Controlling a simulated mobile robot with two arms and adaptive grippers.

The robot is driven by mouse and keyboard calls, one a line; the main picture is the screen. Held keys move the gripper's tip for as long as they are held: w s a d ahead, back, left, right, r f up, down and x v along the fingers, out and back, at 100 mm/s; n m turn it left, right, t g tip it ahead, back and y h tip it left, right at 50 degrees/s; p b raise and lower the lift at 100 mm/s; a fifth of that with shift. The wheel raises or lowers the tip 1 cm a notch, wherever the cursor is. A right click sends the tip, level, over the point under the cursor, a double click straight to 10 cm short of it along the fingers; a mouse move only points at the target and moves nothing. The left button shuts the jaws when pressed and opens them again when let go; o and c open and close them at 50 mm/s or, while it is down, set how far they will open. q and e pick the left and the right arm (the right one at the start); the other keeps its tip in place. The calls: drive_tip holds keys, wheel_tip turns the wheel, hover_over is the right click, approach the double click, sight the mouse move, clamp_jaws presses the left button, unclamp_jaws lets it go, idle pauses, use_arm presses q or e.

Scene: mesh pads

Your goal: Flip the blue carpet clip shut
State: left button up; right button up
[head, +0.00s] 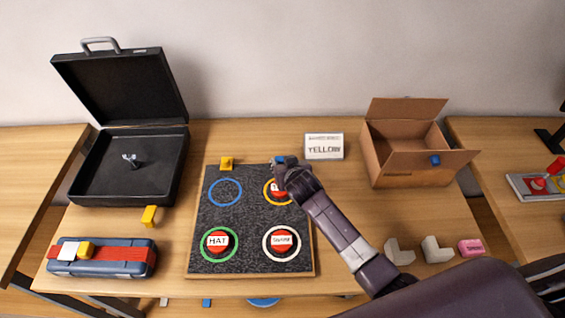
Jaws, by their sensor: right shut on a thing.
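The dark carpet board (240,215) lies on the middle of the table, with coloured rings and red discs on it. The blue carpet clip (279,160) is at the board's back edge, right of the middle, and mostly hidden by my right gripper. My right gripper (285,165) reaches in from the lower right and is shut on the blue clip. Whether the clip's flap is up or down is hidden. A yellow clip (227,163) sits further left on the same back edge. My left gripper is not in view.
An open black case (127,165) stands at the back left, and a blue box with a red strap (102,257) at the front left. A sign reading YELLOW (324,146) and an open cardboard box (408,145) stand behind and right. Pale blocks (437,249) lie at front right.

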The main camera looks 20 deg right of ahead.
drive_tip(key=shift+a, duration=0.1)
drive_tip(key=o, duration=0.9)
drive_tip(key=shift+c, duration=0.2)
drive_tip(key=v, duration=1.2)
drive_tip(key=shift+s+f, duration=0.1)
